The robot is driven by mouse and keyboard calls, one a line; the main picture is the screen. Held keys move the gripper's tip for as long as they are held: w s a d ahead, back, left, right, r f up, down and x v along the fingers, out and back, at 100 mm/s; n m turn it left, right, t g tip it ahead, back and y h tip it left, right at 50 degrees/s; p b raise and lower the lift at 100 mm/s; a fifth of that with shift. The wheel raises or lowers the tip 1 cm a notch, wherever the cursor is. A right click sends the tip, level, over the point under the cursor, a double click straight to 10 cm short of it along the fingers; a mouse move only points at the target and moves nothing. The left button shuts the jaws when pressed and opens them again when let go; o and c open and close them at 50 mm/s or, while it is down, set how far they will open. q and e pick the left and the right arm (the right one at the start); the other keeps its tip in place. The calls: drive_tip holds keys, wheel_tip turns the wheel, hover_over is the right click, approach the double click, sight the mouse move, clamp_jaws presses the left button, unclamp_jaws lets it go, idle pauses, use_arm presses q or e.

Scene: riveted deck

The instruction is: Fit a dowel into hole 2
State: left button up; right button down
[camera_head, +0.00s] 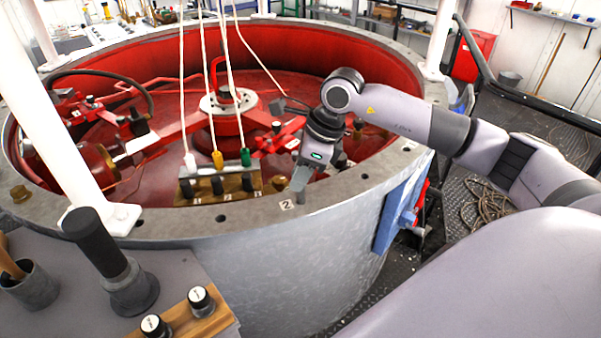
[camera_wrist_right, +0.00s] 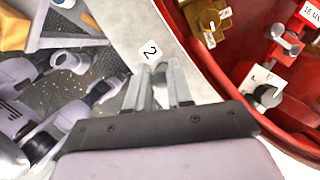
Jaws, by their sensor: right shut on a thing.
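My right gripper (camera_head: 299,190) points down at the tank's grey rim (camera_head: 335,187), right beside the label 2 (camera_head: 286,204). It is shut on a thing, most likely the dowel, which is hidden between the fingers. In the right wrist view the two grey fingers (camera_wrist_right: 162,78) reach to the rim (camera_wrist_right: 125,25) just below the label 2 (camera_wrist_right: 150,52). Hole 2 itself is covered by the fingers, so I cannot tell whether the dowel is in it. My left gripper is not in view.
A block with black connectors (camera_head: 218,186) and hanging cords stands just left of my gripper. Red machinery (camera_head: 170,135) fills the tank. A wooden block with black knobs (camera_head: 185,318) and a dark upright cylinder (camera_head: 108,255) stand at the front left.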

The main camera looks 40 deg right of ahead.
drive_tip(key=shift+f+b, duration=0.6)
drive_tip(key=shift+f, duration=0.1)
drive_tip(key=c, duration=0.9)
unclamp_jaws()
drive_tip(key=v, duration=0.7)
drive_tip(key=shift+r, duration=0.1)
